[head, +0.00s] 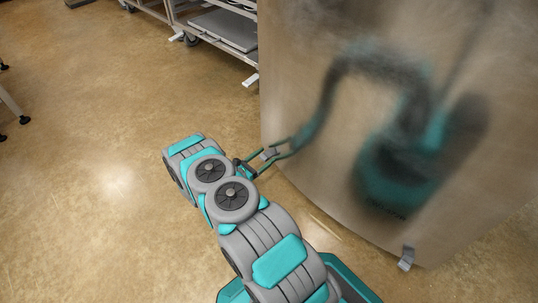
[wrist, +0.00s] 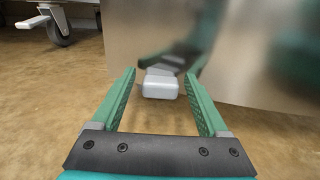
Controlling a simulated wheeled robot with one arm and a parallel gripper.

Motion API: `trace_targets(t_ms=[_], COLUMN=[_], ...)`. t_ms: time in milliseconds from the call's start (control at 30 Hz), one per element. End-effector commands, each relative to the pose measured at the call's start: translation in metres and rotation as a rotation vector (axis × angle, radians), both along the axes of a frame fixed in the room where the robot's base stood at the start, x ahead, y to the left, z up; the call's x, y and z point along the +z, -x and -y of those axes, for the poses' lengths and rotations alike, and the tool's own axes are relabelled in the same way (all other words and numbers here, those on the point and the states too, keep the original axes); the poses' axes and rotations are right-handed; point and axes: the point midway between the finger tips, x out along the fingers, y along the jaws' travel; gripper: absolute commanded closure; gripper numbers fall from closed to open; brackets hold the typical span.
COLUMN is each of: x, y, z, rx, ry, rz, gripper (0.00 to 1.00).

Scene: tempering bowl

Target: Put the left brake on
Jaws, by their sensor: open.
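The tempering bowl's large curved steel body (head: 300,60) fills the right of the head view and mirrors my arm. The left brake, a small light grey pedal (head: 269,153), sticks out at its lower left edge. In the wrist view the pedal (wrist: 160,87) sits low against the steel wall (wrist: 240,85), centred between my fingers. My gripper (head: 264,159) is open, its green fingers (wrist: 160,76) on either side of the pedal with gaps showing. Whether anything touches the pedal is unclear. A second grey pedal (head: 406,258) shows at the body's lower right.
A metal rack (head: 215,28) on casters stands at the back, with pale pedals (head: 250,80) near the floor; one caster (wrist: 58,28) shows in the wrist view. Table legs (head: 14,105) are at the left edge. The brown floor (head: 90,180) on the left is clear.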

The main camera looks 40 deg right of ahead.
Motion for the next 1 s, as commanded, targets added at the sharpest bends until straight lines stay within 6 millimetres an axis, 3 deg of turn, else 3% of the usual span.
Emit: trace_targets(t_ms=[200, 533, 1000], x=[0.000, 0.000, 0.000], y=[-0.001, -0.002, -0.002], z=[0.022, 0.025, 0.025], rx=[-0.002, -0.001, -0.001], ry=[0.000, 0.000, 0.000], rz=[0.000, -0.001, 0.000], gripper=[0.22, 0.22, 0.75])
